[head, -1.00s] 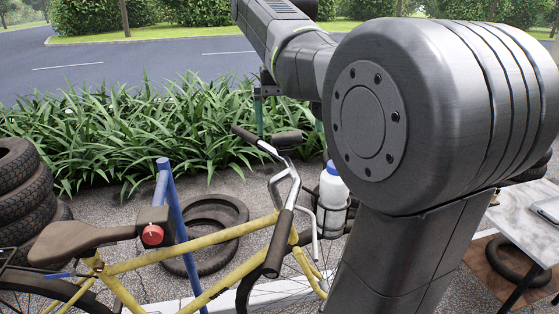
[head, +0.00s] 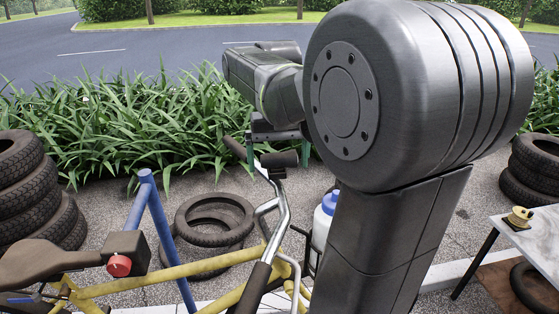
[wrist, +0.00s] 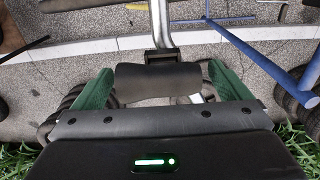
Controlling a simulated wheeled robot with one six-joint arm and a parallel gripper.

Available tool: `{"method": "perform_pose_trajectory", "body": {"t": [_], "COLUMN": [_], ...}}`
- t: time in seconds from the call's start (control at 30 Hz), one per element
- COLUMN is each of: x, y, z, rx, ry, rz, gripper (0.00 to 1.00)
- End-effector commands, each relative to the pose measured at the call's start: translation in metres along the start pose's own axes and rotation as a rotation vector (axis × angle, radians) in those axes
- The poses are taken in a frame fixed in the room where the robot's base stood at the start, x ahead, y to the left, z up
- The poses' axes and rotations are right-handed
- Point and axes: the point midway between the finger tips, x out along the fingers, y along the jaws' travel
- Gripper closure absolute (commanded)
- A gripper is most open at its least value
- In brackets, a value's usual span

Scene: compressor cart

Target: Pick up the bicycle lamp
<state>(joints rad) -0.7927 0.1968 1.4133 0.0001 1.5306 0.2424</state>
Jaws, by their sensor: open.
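The bicycle lamp (head: 283,159) is a dark, rounded cylinder on the yellow bicycle's silver handlebar stem. In the wrist view the lamp (wrist: 158,80) lies crosswise ahead of my palm, with a dark clamp on the silver tube just beyond it. My gripper (head: 278,148) is at the lamp in the head view, fingers pointing down. In the wrist view my gripper (wrist: 163,84) is open, with one green finger on each side of the lamp. A gap shows at each end of the lamp, so the fingers appear apart from it. My arm hides part of the bicycle's front.
The handlebar (head: 266,262) and a white bottle with a blue cap (head: 324,217) are close by. A blue stand (head: 146,205) and its red-knobbed clamp (head: 127,253) are left. Tyres (head: 215,220) lie behind. A table (head: 537,238) is right.

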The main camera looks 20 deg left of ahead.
Motion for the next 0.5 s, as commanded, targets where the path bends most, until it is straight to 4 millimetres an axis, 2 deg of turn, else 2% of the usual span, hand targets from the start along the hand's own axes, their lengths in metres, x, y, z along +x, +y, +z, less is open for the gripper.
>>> {"method": "perform_pose_trajectory", "body": {"t": [0.07, 0.1, 0.33, 0.5], "x": [0.0, 0.0, -0.0002, -0.0004], "y": [0.0, 0.0, 0.0, 0.0], "z": [-0.0001, -0.0001, 0.0, -0.0001], "rx": [0.0, 0.0, 0.0, 0.0], "ry": [0.0, 0.0, -0.001, 0.0], "rz": [0.0, 0.0, 0.0, 0.0], "gripper": [0.04, 0.08, 0.53, 0.53]}}
